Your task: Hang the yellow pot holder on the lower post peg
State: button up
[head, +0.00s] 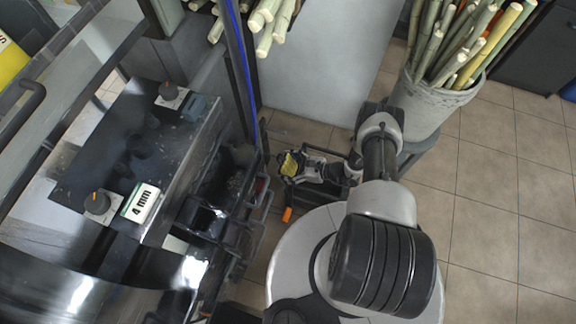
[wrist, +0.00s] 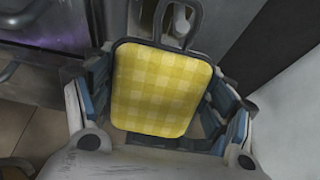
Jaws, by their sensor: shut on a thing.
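The yellow checked pot holder (wrist: 160,88) has a dark edge and fills the middle of the wrist view. A dark loop (wrist: 133,18) stands up from its far edge. In the head view the pot holder (head: 289,164) is a small yellow patch beside the press frame. My gripper (head: 306,168) is shut on it, with fingers at both sides in the wrist view. A pale rounded peg-like piece (wrist: 180,20) shows within the loop's outline. I cannot tell whether the loop is around it or only in front of it.
The press (head: 160,150), with knobs and a "4 mm" label (head: 140,202), stands left of my gripper. A grey bucket of cane (head: 425,105) stands at the right. A pale panel (head: 320,60) is behind. Tiled floor at the right is clear.

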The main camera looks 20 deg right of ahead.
dwell(0.3)
jog(key=o, duration=1.1)
jog(key=shift+c, duration=0.2)
jog(key=v, duration=1.2)
jog(key=shift+d, duration=0.1)
